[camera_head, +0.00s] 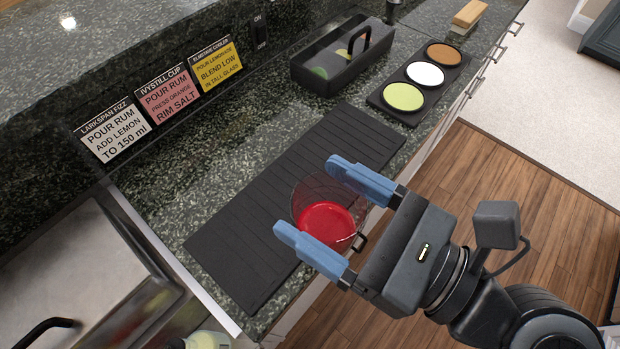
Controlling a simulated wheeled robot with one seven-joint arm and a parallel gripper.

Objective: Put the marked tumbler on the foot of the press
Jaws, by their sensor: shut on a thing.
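A clear tumbler (326,214) with red in its lower part is between the blue fingers of my gripper (307,197). The fingers are closed on its two sides. It looks upright, over the front part of a black ribbed mat (235,240); I cannot tell whether its base touches the mat. A small dark piece shows at its lower right side, and no mark is clear. I cannot make out the press or its foot in this view.
A black handled caddy (318,78) stands at the back, near a tray (428,108) with brown, white and green discs. Recipe cards (168,95) line the backsplash. A brush (468,14) lies far right. Much of the mat is bare.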

